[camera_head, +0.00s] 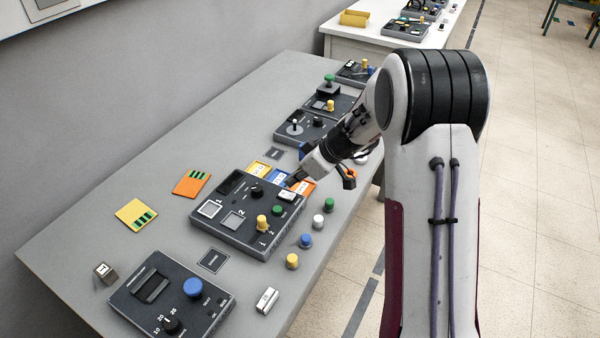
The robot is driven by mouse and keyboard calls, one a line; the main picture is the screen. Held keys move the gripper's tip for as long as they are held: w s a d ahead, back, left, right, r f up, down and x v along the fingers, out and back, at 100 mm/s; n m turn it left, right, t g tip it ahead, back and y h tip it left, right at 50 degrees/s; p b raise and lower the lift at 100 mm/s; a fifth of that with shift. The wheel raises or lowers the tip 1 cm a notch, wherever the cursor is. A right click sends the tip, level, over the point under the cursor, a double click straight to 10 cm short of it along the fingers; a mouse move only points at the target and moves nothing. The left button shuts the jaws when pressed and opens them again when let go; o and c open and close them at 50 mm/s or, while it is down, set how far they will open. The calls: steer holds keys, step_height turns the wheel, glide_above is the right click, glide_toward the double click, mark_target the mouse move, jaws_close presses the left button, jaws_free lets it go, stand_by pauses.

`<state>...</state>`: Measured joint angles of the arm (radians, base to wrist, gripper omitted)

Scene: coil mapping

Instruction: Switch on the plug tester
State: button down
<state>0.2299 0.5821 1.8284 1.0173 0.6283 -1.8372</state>
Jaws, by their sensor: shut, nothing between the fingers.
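A dark grey box (222,222) in the middle of the bench looks like the plug tester, though I cannot read its label. On it are two square panels marked 1 and 2, a black knob (256,191), a yellow plug (262,222), a green button or plug (277,209) and a small white switch (287,196) near its back right corner. I cannot tell the switch's position. My gripper (292,183) is shut and empty. Its tips are just above and behind the white switch; I cannot tell whether they touch it.
Several coloured pegs (306,241) stand along the bench's right edge. Another box with a blue knob (193,288) is in front. More devices (299,126) stand behind.

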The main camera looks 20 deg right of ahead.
mark_target(293, 195)
steer(key=shift+s+d+f, duration=0.15)
steer(key=shift+f, duration=0.75)
steer(key=shift+s+d+f, duration=0.1)
steer(key=shift+d+f, duration=0.05)
steer(key=shift+f, duration=0.7)
steer(key=shift+s+d+f, duration=0.15)
steer(key=shift+f, duration=0.25)
steer(key=shift+s+d+f, duration=0.1)
steer(key=shift+f, duration=0.25)
steer(key=shift+r, duration=0.25)
steer(key=shift+r, duration=0.6)
steer(key=shift+r, duration=0.1)
